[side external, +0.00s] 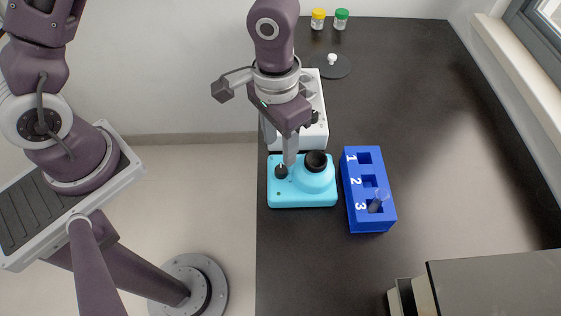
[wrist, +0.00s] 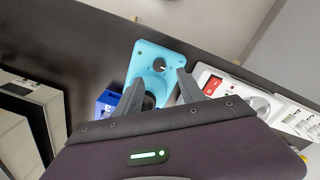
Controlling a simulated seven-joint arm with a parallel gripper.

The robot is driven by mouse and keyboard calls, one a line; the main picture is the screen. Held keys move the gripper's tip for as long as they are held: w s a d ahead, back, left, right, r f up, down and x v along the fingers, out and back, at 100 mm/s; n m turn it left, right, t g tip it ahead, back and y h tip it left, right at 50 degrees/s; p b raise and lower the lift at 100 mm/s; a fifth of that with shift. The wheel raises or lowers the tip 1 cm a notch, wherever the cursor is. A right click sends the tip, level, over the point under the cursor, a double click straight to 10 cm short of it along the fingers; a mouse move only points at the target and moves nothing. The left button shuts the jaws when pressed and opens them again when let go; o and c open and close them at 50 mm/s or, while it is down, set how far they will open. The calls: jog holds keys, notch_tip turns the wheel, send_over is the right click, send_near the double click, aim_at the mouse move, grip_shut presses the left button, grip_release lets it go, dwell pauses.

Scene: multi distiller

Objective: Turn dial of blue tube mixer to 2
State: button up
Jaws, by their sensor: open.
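The light-blue tube mixer (side external: 302,196) stands on the black table. Its small black dial (side external: 281,172) is at its left side, and a round black tube holder (side external: 316,160) is on its raised part. My gripper (side external: 280,152) points down just above the mixer's left part, close to the dial. In the wrist view the mixer (wrist: 150,52) lies beyond my open, empty fingers (wrist: 159,76). The dial (wrist: 159,65) shows between the fingertips, and the tube holder (wrist: 149,101) is partly hidden behind the left finger. The dial's setting is too small to read.
A blue rack (side external: 349,200) numbered 1 to 3 stands right of the mixer, with a tube (side external: 378,201) in slot 3. A white device (side external: 318,132) with a red switch (wrist: 213,85) stands close behind the mixer. A grey box (side external: 500,285) is at front right.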

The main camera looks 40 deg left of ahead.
aim_at(281, 168)
jog(key=f, duration=0.7)
jog(key=shift+s+d, duration=0.1)
jog(key=shift+d, duration=0.15)
grip_shut()
